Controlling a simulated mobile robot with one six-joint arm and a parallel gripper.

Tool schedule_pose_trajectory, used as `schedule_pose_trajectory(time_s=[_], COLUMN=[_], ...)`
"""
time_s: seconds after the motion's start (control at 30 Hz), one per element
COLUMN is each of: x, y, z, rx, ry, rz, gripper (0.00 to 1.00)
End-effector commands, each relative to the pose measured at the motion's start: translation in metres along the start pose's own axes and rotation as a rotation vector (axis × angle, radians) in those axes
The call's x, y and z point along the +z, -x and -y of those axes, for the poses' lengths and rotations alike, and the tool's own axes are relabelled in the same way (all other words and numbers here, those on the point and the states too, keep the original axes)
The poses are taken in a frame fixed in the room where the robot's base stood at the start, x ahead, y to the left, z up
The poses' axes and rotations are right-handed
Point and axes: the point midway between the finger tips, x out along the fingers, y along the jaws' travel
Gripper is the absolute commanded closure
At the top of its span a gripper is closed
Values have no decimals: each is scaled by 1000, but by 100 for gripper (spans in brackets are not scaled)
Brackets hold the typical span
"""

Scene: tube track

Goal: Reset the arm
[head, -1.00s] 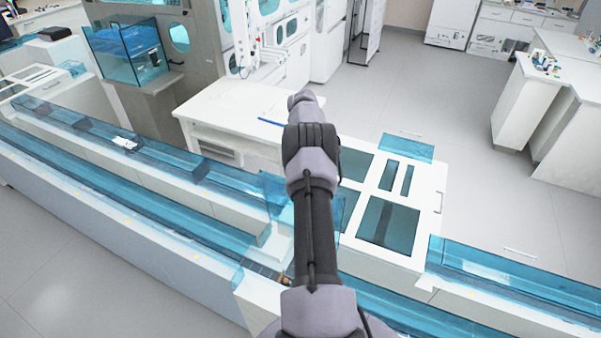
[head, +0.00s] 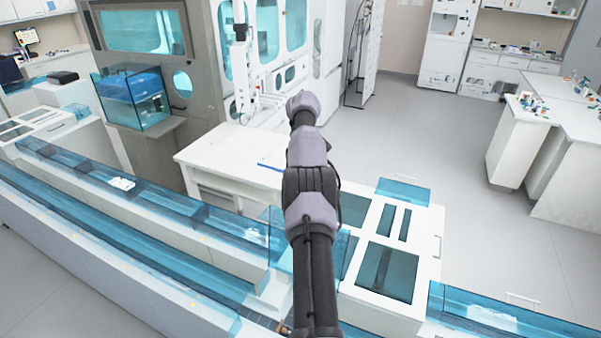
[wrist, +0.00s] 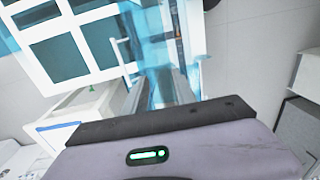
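My arm (head: 312,205), grey-lilac and black, reaches up the middle of the head view from the bottom edge, over the track and in front of the white table. The head view does not show the fingers. In the wrist view two grey fingers of my gripper (wrist: 160,88) stand apart beyond the lilac housing with its green light. Blue clear panelling shows between them and I see nothing held. The gripper is open.
A track with clear blue walls (head: 80,215) runs diagonally across the lower left, with a small white item (head: 122,183) in it. A white table (head: 225,155) stands behind my arm. A white cabinet with dark panels (head: 418,258) is at right. Open floor (head: 420,120) lies beyond.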

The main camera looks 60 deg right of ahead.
Motion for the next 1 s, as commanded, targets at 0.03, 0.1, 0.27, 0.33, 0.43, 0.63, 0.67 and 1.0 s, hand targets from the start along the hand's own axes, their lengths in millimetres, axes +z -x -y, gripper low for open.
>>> schedule_pose_trajectory(time_s=[0.03, 0.1, 0.27, 0.33, 0.43, 0.63, 0.67, 1.0], x=[0, 0, 0, 0, 0, 0, -1, -128], y=[14, 20, 23, 22, 21, 21, 21, 17], z=[1, 0, 1, 0, 0, 0, 1, 175], rx=[-2, -1, -3, -3, -3, -2, -1, 96], ry=[0, -1, 0, 0, 0, 0, 0, -65], rz=[1, 2, 1, 1, 1, 1, 1, -115], gripper=[67, 67, 67, 67, 67, 67, 67, 67])
